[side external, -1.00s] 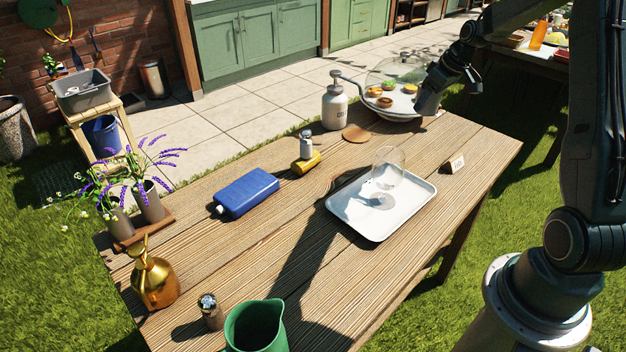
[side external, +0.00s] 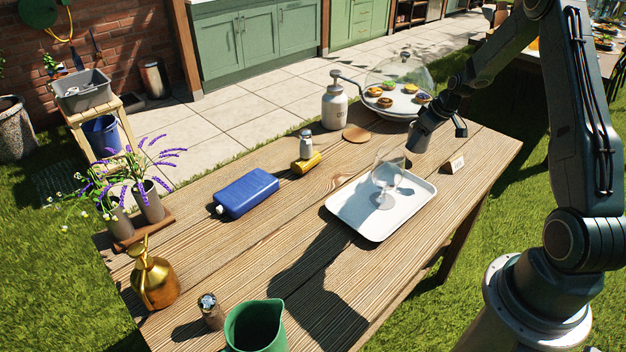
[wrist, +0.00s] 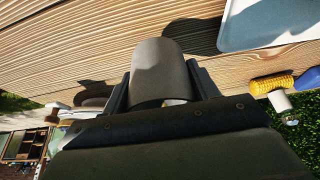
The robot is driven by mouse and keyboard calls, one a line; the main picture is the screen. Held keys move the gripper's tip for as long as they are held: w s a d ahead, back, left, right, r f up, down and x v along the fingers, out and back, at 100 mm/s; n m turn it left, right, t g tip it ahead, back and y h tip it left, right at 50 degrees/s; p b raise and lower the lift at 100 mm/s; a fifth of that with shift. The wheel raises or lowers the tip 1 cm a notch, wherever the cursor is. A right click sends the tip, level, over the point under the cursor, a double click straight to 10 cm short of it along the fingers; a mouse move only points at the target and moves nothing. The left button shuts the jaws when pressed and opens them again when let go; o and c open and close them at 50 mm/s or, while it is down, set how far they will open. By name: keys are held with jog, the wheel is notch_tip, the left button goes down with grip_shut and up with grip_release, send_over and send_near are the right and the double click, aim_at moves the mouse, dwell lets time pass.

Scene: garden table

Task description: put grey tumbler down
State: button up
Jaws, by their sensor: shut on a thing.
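The grey tumbler (wrist: 160,70) is between the two fingers of my gripper (wrist: 158,88) in the wrist view. My gripper is shut on it.
A clear stemmed glass (side external: 386,175) stands on the white tray (side external: 350,212), close in front of my gripper. The domed pastry dish (side external: 395,105) is behind. A cork disc (side external: 356,133) lies to the left.

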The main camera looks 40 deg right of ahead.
aim_at(417, 149)
jog(key=shift+f, duration=2.1)
jog(key=shift+f, duration=0.1)
jog(key=o, duration=1)
jog(key=shift+c, duration=0.2)
jog(key=v, duration=1.2)
